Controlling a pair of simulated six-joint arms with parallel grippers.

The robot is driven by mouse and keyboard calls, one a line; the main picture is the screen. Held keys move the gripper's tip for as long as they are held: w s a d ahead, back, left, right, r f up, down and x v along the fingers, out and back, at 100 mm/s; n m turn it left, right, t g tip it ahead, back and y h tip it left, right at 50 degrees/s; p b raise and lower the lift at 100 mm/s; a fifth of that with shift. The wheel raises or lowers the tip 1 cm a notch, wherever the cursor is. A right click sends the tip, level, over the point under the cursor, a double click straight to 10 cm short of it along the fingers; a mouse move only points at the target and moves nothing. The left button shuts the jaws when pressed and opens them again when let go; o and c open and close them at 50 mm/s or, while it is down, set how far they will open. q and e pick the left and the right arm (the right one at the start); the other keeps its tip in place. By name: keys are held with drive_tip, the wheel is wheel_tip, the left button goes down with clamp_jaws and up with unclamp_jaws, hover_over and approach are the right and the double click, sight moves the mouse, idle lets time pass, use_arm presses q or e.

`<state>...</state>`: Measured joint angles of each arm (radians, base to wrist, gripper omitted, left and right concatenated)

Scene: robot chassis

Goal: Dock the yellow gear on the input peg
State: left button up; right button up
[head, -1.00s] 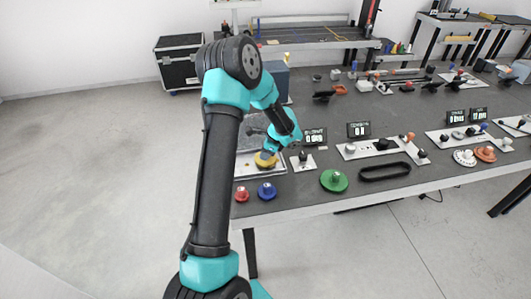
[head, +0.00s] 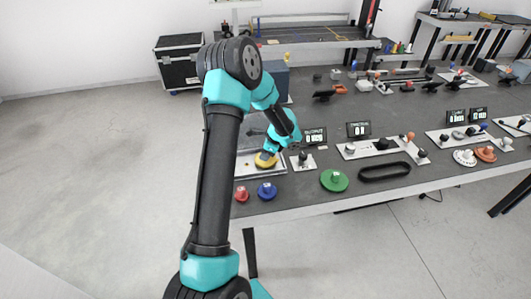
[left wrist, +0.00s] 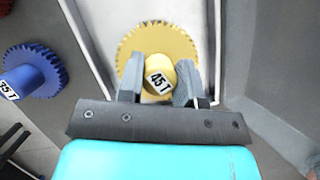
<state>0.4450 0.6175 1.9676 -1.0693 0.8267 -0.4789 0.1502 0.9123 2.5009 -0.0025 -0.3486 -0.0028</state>
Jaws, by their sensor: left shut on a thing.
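The yellow gear (head: 264,161) is at the near right part of a pale plate (head: 245,167) on the bench. In the left wrist view the yellow gear (left wrist: 135,42) shows its teeth and a raised hub marked 45T. My left gripper (head: 269,149) is above the gear, and its fingers (left wrist: 159,80) are shut on the hub from both sides. The gear looks close over the plate, but I cannot tell whether it touches. No input peg shows; anything under the gear is hidden.
A black knob on a small plate (head: 303,161) and a display (head: 313,136) stand to the right. A grey-blue box (head: 276,82) is behind.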

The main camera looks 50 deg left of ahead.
use_arm(q)
drive_tip(key=shift+f, duration=0.25)
drive_tip(key=o, duration=0.7)
drive_tip(key=shift+r, duration=0.1)
drive_tip(key=shift+v, duration=5.4)
